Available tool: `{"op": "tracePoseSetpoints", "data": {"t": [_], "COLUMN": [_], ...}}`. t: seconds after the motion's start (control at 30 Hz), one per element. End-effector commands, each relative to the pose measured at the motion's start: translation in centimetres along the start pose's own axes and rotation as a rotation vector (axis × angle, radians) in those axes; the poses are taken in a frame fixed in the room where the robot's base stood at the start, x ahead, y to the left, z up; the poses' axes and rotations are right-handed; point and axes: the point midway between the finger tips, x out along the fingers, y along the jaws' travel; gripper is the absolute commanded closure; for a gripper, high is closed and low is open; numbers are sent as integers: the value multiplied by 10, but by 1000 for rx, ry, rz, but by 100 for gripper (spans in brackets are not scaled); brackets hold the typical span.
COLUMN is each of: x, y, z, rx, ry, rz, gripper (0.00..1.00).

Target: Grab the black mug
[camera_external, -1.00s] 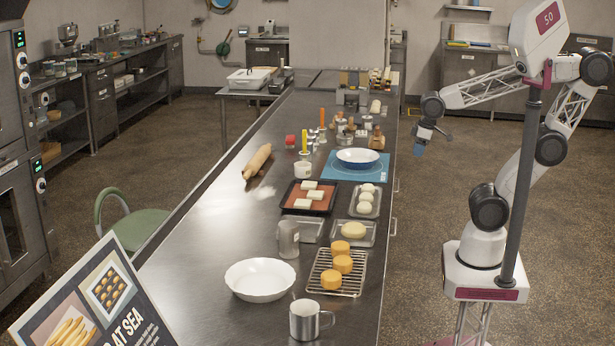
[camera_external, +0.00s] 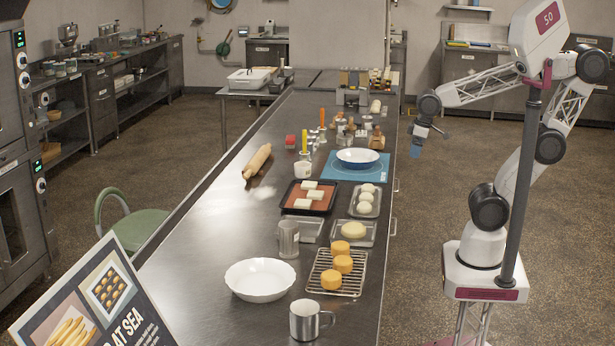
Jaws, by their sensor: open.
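I cannot make out a black mug in this view. A shiny metal mug (camera_external: 304,321) with its handle to the right stands at the near end of the steel counter. A small white cup (camera_external: 303,169) stands further back, left of the blue mat. My gripper (camera_external: 416,151) hangs pointing down off the counter's right edge, level with the blue mat and apart from every object. It is open and empty, though its fingers are small in the picture.
The counter's left side is mostly clear.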

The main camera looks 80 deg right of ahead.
Motion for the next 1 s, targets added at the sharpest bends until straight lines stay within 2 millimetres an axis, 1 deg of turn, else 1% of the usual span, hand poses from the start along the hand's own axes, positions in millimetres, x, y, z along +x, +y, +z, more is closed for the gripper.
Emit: {"op": "tracePoseSetpoints", "data": {"t": [0.17,0.47,0.77,1.0], "x": [-4,-11,-11,-7], "y": [-18,-67,-125,-178], "z": [-27,-84,-139,-180], "rx": [33,113,192,254], "ry": [-31,-110,-205,-289], "rz": [-42,-136,-220,-279], "gripper": [0,0,0,0]}}
